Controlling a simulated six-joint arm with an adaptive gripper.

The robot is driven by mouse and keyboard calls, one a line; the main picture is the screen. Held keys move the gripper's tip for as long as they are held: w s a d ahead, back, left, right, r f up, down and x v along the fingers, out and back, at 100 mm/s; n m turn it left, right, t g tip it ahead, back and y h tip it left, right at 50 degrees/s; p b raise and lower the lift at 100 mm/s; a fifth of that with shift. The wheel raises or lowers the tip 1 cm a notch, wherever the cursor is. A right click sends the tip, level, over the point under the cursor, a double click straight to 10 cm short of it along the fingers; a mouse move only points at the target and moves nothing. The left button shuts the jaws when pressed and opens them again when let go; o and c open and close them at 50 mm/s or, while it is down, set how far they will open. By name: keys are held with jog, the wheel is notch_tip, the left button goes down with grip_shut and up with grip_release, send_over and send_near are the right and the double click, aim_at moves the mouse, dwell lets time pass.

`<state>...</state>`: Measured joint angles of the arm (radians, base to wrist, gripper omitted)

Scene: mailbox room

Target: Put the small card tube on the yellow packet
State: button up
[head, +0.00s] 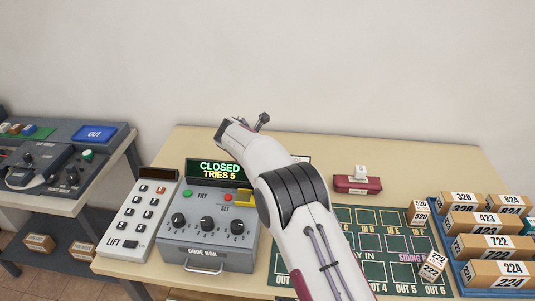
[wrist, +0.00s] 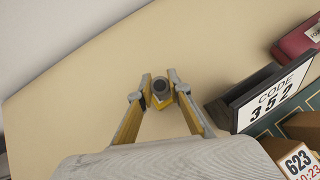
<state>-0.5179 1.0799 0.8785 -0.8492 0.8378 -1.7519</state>
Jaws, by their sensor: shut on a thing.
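In the wrist view, my gripper (wrist: 160,84) has its two fingertips on either side of a small grey tube (wrist: 160,86), whose round end faces the camera. A yellow piece, seemingly the yellow packet (wrist: 161,103), shows just below the tube in the picture, between the fingers. I cannot tell whether the tube touches it or is above it. In the head view my arm hides the fingertips, the tube and the packet.
A black-framed sign reading CODE 352 (wrist: 268,97) stands close to the right of the fingers. The code box (head: 207,240) and lift keypad (head: 142,216) are left of my arm. A maroon block (head: 357,185) and parcel tray (head: 455,270) are right. The table's back left is bare.

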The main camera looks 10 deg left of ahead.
jog(key=shift+f, duration=0.3)
jog(key=o, duration=0.8)
jog(key=shift+r, duration=0.1)
jog(key=shift+r, duration=0.1)
jog(key=shift+v, duration=6)
